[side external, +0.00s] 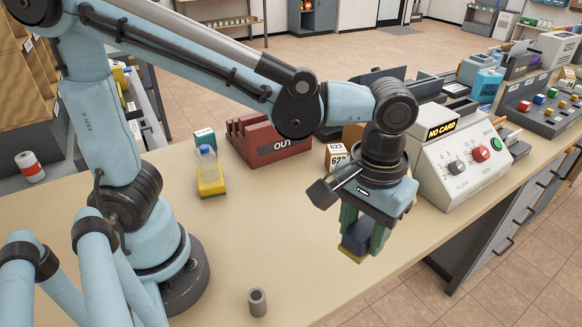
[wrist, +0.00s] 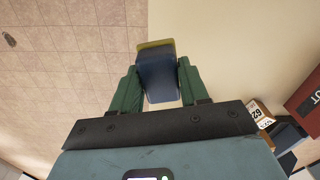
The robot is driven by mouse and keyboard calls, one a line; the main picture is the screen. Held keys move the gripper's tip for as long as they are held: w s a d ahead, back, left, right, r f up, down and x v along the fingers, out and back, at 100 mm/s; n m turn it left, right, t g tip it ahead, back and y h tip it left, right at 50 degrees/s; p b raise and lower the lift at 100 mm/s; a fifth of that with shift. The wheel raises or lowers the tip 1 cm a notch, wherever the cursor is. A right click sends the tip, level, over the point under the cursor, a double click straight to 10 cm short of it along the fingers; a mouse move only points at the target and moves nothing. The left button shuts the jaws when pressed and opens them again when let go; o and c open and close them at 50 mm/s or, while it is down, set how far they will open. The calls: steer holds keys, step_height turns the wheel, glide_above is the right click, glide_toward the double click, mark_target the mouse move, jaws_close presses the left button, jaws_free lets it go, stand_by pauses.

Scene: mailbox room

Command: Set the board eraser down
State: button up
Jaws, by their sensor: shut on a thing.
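The board eraser (side external: 356,241) is a dark blue block with a yellow layer along its bottom. My gripper (side external: 361,236) points down and is shut on it, with one green finger on each side. In the wrist view the eraser (wrist: 158,78) sits between the green fingers (wrist: 157,84), across the line of the counter's edge. In the side view it shows by the front edge of the beige counter (side external: 235,235). I cannot tell how large the gap beneath it is.
A grey control box marked NO CARD (side external: 458,155) stands right of my gripper. Behind are numbered boxes (side external: 337,155), a red OUT tray (side external: 270,141) and a yellow-based bottle (side external: 209,174). A grey cylinder (side external: 257,302) stands near the front. The counter's middle is clear.

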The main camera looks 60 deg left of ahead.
steer(key=w+a+n, duration=0.2)
steer(key=a+n, duration=0.5)
steer(key=a, duration=0.1)
steer(key=n, duration=0.8)
glide_above(285, 183)
step_height(285, 183, down, 7)
steer(key=shift+r, duration=0.15)
steer(key=shift+a+f, duration=0.1)
steer(key=shift+f, duration=1.95)
steer(key=shift+f, duration=0.1)
steer(key=o, duration=1.2)
steer(key=shift+c, duration=0.2)
